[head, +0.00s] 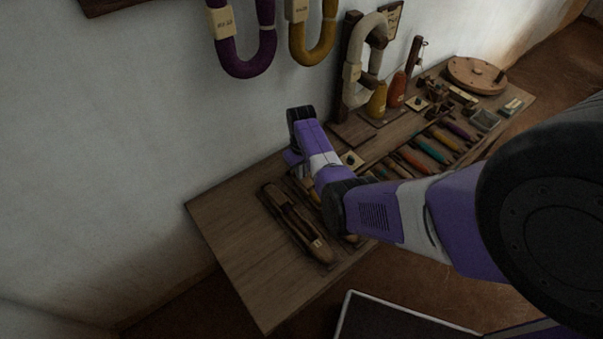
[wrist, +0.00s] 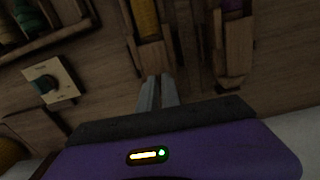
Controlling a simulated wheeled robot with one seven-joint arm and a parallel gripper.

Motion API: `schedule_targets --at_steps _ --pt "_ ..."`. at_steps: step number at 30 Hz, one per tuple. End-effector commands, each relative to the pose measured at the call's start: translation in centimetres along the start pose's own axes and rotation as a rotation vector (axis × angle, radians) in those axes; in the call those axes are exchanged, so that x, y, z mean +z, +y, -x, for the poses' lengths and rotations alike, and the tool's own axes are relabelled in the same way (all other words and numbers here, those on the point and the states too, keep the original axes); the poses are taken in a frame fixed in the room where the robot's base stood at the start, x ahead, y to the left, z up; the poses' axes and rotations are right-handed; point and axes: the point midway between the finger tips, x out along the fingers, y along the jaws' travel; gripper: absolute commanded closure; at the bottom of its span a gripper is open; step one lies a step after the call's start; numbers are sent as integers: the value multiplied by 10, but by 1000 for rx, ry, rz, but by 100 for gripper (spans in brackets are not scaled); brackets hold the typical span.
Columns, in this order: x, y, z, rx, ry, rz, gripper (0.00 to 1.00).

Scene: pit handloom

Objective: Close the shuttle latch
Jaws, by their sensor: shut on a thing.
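A dark wooden shuttle with a yellow wound pirn (wrist: 147,22) lies at the upper middle of the wrist view. My gripper (wrist: 159,80) is at the near end of this shuttle, its two grey fingers almost together with a thin gap. It is shut on a small part there, which I take to be the shuttle latch; the part itself is too dark and covered to make out. In the head view my arm hides most of this shuttle and the fingertips.
Another wooden shuttle (head: 297,225) lies on the bench (head: 228,211) at left. A shuttle with a purple pirn (wrist: 232,45) is at right in the wrist view. A pale plate with a dark knob (wrist: 50,82) is at left. The bench's left end is clear.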

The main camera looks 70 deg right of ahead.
Motion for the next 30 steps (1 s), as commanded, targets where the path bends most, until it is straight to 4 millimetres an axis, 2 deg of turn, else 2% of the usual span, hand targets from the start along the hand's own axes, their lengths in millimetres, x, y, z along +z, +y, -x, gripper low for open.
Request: schedule_targets --at_steps 8,9,10,20,23,30 --pt "0 0 0 -1 0 0 100" --pt "0 0 0 -1 0 0 87" --pt "0 0 0 -1 0 0 83" --pt "0 0 2 0 0 1 83" --pt "-1 0 9 0 1 1 83" --pt "-1 0 47 1 3 1 83"
